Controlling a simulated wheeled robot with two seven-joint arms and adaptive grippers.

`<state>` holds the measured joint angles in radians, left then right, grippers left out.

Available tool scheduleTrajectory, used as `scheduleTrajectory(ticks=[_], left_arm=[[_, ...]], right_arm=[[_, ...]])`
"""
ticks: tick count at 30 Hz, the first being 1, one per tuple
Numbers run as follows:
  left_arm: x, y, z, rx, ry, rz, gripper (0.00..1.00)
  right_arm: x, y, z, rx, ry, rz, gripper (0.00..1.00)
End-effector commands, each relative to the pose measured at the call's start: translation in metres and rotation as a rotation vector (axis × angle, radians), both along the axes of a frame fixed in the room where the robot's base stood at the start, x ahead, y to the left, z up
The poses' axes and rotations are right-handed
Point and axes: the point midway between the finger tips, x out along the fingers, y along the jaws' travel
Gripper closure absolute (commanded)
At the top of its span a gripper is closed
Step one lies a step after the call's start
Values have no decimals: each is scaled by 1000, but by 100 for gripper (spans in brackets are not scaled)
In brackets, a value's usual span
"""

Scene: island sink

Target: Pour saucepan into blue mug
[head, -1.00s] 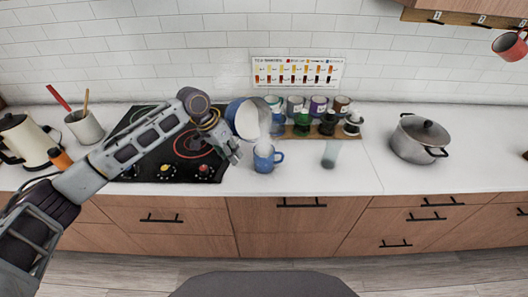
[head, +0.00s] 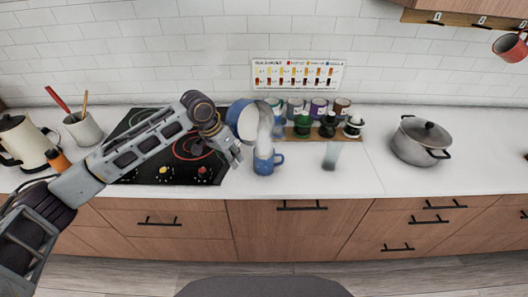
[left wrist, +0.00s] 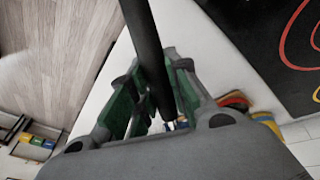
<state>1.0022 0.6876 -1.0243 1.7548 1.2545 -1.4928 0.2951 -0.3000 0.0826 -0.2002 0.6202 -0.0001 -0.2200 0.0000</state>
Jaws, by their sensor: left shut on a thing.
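The blue saucepan (head: 238,118) is tipped on its side above and slightly left of the blue mug, its opening turned to the right. A pale whitish stream (head: 265,128) runs from the pan's rim down to the mug. The blue mug (head: 263,164) stands upright on the white counter, handle to the right. My left gripper (head: 233,152) is beside the pan, left of the mug. In the left wrist view its green-padded fingers (left wrist: 150,100) are closed around the dark saucepan handle (left wrist: 146,45). My right gripper is not in view.
A black cooktop (head: 150,165) lies under my left arm. A row of jars and colored pots (head: 303,125) stands behind the mug. A clear glass (head: 331,156) is to its right. A lidded grey pot (head: 422,142) stands farther right.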

Motion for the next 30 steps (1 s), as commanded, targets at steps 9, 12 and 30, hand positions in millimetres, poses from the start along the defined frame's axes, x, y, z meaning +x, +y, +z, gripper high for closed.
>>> scheduleTrajectory(ticks=[9,12,30], left_arm=[[-1,-3,-1,22,-34,-1,100],[-2,-3,-2,30,-43,0,100],[-5,-6,-7,77,-99,1,100]], right_arm=[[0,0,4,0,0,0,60],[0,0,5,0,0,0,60],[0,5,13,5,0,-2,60]])
